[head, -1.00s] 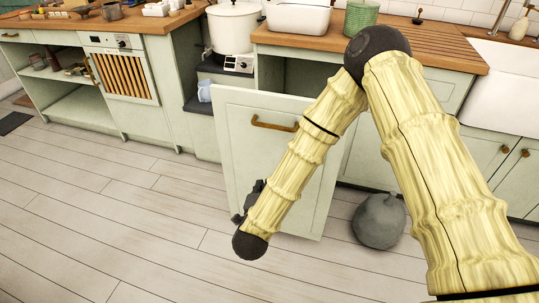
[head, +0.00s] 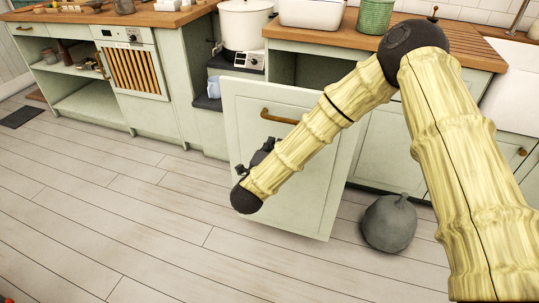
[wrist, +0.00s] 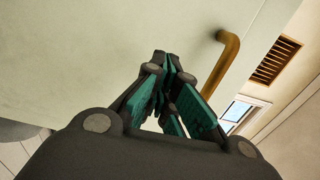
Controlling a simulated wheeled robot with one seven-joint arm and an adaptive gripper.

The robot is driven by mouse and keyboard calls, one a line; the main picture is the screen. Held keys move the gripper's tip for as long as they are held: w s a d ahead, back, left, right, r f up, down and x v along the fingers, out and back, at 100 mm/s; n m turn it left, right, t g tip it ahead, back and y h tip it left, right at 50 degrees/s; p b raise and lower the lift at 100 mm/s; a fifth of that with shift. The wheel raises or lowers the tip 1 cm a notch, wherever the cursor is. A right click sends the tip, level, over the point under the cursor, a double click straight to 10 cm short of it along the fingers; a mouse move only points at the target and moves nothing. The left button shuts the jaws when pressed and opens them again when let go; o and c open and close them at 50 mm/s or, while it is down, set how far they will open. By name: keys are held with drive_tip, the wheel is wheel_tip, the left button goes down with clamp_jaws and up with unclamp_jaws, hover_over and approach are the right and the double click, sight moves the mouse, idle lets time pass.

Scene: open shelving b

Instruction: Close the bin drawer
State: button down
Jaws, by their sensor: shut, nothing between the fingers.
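The bin drawer (head: 300,185) stands pulled out from the counter, its tall pale green front facing me. Its brass handle (head: 279,117) sits near the top of the front, and the handle also shows in the wrist view (wrist: 224,62). My gripper (head: 262,152) is at the left part of the drawer front, below the handle, partly hidden by my arm. In the wrist view my gripper (wrist: 166,75) is shut and empty, its fingertips close to the green panel and left of the handle. I cannot tell whether they touch it.
A grey sack (head: 388,222) lies on the floor just right of the drawer. A white pot (head: 245,32) stands behind the drawer, left of the wooden counter (head: 330,36). The plank floor (head: 130,215) to the left is clear.

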sight(282, 131)
drive_tip(key=shift+x, duration=2.6)
